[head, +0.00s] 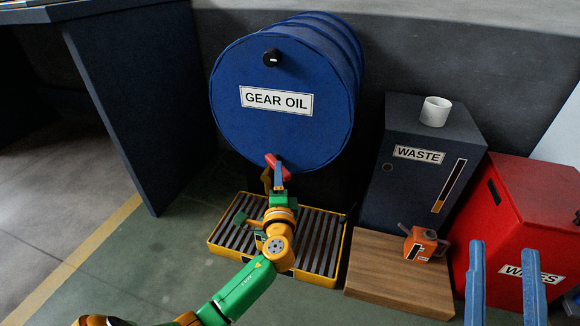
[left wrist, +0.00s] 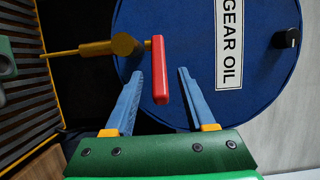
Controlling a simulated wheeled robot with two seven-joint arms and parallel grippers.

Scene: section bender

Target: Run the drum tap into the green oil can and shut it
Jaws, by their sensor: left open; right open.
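The blue gear oil drum (head: 275,125) lies on its side. Its brass tap (left wrist: 125,45) has a red handle (left wrist: 160,72), also visible low on the drum in the head view (head: 272,162). A thin amber line (left wrist: 62,53), apparently oil, runs from the spout; its end is unclear. My left gripper (head: 279,184) is open, its fingers (left wrist: 160,100) either side of the handle with gaps showing. The green oil can (head: 240,218) appears on the drip grate, partly hidden by my arm; a green piece shows at the left wrist view's edge (left wrist: 5,60). My right gripper (head: 506,280) is open and empty.
The yellow-rimmed drip tray (head: 330,272) sits under the drum. An orange can (head: 424,243) stands on a wooden platform (head: 375,275). Behind are a dark waste cabinet (head: 410,195) with a white cup (head: 435,111) and a red bin (head: 515,215). Floor at left is clear.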

